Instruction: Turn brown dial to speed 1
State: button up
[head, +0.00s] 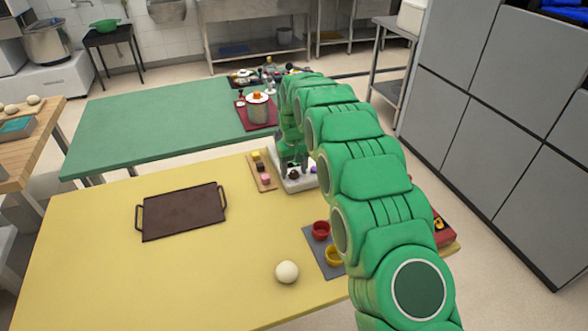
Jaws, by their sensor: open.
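A white device (301,183) sits at the far right part of the yellow table. A small dark brown dial (293,174) shows on its front, and a purple knob (313,169) shows to the right of it. The markings on the dial are too small to read. My green arm reaches from the lower right to the device and hides part of it. My gripper (291,164) is open just above the brown dial. I cannot tell whether its fingers touch the dial.
A board with small coloured blocks (262,172) lies close left of the device. A dark tray (184,211), a white ball (287,272), a red cup (321,230) and a yellow cup (334,255) are on the yellow table. A green table (160,120) stands behind.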

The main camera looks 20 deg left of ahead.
jog(key=c, duration=1)
jog(key=shift+m, duration=0.3)
jog(key=m, duration=0.3)
jog(key=shift+m, duration=2)
